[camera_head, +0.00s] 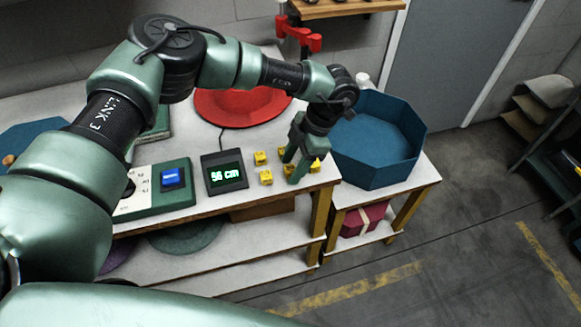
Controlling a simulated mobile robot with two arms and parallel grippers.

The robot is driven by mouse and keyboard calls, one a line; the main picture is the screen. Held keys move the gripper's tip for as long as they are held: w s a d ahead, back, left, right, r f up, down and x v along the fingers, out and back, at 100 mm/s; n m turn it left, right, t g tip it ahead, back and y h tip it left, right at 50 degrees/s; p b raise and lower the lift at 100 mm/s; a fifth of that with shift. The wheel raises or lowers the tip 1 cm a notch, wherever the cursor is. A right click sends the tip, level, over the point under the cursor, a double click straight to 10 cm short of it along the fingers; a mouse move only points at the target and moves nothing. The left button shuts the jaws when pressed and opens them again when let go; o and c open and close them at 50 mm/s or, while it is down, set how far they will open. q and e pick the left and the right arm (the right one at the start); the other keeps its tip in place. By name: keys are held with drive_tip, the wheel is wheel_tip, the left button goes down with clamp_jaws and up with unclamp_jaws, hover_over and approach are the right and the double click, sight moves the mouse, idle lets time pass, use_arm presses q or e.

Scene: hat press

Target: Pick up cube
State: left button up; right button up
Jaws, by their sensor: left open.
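Several small yellow cubes lie on the white table top near its right front corner. One cube (260,158) and another in front of it (266,177) lie left of my left gripper (292,168). A further cube (315,164) shows just right of the fingers, and a bit of yellow shows behind them. My left gripper points down among the cubes with its jaws open. I cannot tell whether a cube sits between the fingers. My right gripper is not in view.
A blue octagonal box (375,145) stands on a lower side table to the right. A display reading "56 cm" (224,172) and a panel with a blue button (172,177) stand left of the cubes. A red hat-like disc (240,106) lies behind.

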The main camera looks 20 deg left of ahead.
use_arm(q)
drive_tip(key=c, duration=0.9)
clamp_jaws()
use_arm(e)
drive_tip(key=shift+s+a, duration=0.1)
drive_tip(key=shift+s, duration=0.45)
